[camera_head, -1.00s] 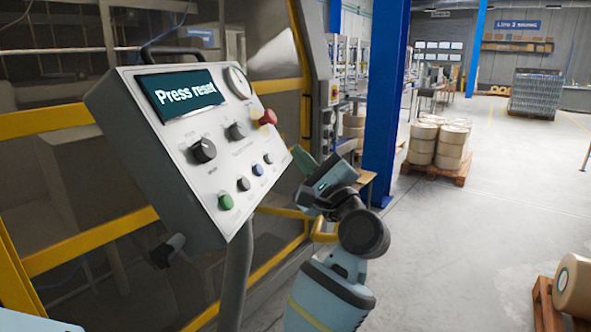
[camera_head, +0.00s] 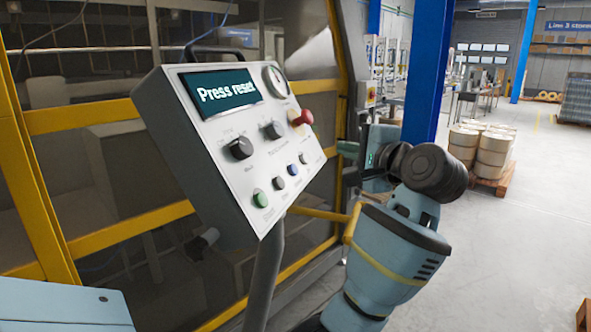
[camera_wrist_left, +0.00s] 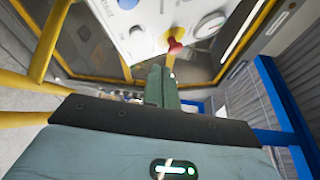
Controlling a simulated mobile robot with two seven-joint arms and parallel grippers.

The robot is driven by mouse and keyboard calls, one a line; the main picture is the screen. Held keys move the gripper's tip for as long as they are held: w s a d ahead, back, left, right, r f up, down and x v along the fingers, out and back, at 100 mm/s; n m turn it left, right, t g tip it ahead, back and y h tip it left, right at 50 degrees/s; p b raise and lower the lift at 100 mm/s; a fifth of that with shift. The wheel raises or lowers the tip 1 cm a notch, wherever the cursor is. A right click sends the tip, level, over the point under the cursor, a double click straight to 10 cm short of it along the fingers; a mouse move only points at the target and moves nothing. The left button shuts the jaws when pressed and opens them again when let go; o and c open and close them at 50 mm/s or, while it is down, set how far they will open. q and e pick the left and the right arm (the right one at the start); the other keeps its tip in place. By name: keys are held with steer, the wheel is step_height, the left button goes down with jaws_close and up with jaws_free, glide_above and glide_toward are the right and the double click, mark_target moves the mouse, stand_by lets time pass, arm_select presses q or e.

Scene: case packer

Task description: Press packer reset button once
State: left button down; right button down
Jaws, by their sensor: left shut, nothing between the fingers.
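The grey control panel (camera_head: 215,135) stands tilted on a post, its screen (camera_head: 226,92) reading "Press reset". Along its lower right edge run a green button (camera_head: 260,198), a black one (camera_head: 279,184), a blue one (camera_head: 293,170) and a small one (camera_head: 303,158). My left gripper (camera_head: 345,148) is shut and empty, just right of the panel, apart from the buttons. Its fingers (camera_wrist_left: 161,84) point toward the panel. My right gripper is out of view.
Two black knobs (camera_head: 240,148) and a gauge (camera_head: 274,80) are on the panel. A yellow-framed machine enclosure (camera_head: 100,112) stands behind it.

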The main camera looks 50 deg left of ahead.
mark_target(294, 170)
arm_select(q)
steer(key=s+a+f, duration=0.3)
steer(key=a+f, duration=0.1)
steer(key=a, duration=0.2)
steer(key=shift+s+a+f, duration=0.15)
steer(key=shift+s+a, duration=0.1)
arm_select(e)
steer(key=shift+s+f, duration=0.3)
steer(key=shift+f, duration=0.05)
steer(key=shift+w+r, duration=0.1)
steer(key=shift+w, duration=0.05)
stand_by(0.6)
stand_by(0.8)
arm_select(q)
steer(key=shift+a+b, duration=0.1)
steer(key=shift+b, duration=0.2)
steer(key=shift+s+a+f, duration=0.2)
steer(key=shift+a, duration=0.05)
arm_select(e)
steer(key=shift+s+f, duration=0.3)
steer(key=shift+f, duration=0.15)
